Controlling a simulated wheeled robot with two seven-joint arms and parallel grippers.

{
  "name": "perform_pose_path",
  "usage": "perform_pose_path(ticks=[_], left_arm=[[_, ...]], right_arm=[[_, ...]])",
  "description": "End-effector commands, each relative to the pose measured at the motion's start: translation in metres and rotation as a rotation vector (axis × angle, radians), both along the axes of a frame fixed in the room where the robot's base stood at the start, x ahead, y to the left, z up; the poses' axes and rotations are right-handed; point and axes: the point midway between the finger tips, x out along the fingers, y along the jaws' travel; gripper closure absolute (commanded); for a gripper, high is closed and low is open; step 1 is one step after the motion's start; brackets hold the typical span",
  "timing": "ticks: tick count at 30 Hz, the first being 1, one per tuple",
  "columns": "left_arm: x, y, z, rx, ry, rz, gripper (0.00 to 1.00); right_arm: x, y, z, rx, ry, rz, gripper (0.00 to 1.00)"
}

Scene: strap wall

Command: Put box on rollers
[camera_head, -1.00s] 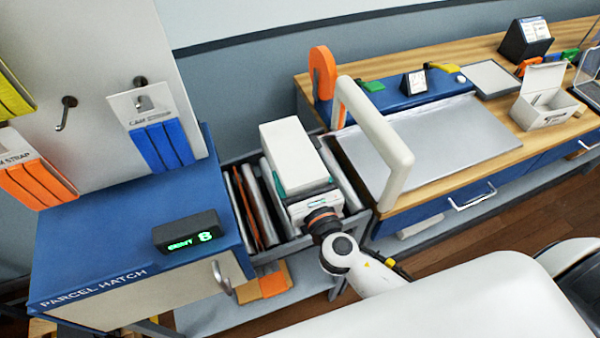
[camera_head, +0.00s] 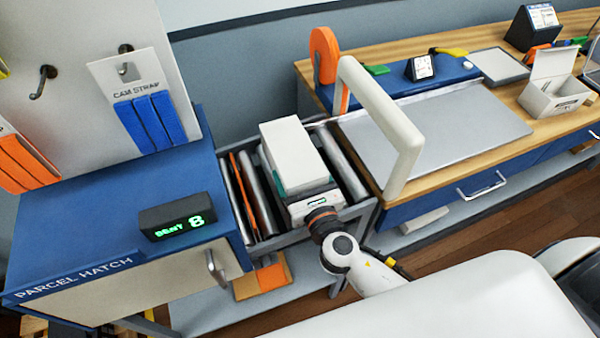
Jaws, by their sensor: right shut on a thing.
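A white box (camera_head: 292,148) is held in my right gripper (camera_head: 302,178), whose teal-edged fingers are shut on it from its near end. The box is over the middle of the grey rollers (camera_head: 342,165), which lie in a metal frame between the blue parcel hatch and the workbench. Rollers show on both sides of the box; those beneath it are hidden. I cannot tell whether the box touches them or hangs just above. My left gripper is not in view.
The parcel hatch (camera_head: 120,225) with a lit display (camera_head: 178,222) stands left. A white arch (camera_head: 385,125) rises over the bench's metal plate (camera_head: 460,135), close right of the box. Straps hang on the wall panel. An orange strip (camera_head: 256,190) lies among the rollers.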

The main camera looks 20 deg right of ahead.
Motion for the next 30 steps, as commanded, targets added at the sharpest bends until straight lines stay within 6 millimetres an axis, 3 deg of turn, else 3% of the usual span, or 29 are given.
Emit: perform_pose_path(ticks=[14, 15, 18, 26, 30], left_arm=[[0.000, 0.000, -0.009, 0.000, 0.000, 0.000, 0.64], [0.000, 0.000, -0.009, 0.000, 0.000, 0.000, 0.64], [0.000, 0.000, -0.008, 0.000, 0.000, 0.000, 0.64], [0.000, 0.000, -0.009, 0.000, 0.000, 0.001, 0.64], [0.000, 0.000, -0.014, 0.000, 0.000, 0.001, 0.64]], right_arm=[[0.000, 0.000, -0.010, 0.000, -0.001, 0.000, 0.45], [0.000, 0.000, -0.010, 0.000, -0.001, 0.000, 0.15], [0.000, 0.000, -0.009, 0.000, -0.001, 0.000, 0.00], [-0.002, 0.000, -0.010, 0.000, 0.001, 0.000, 0.00], [-0.017, 0.000, -0.012, 0.000, 0.002, 0.000, 0.00]])
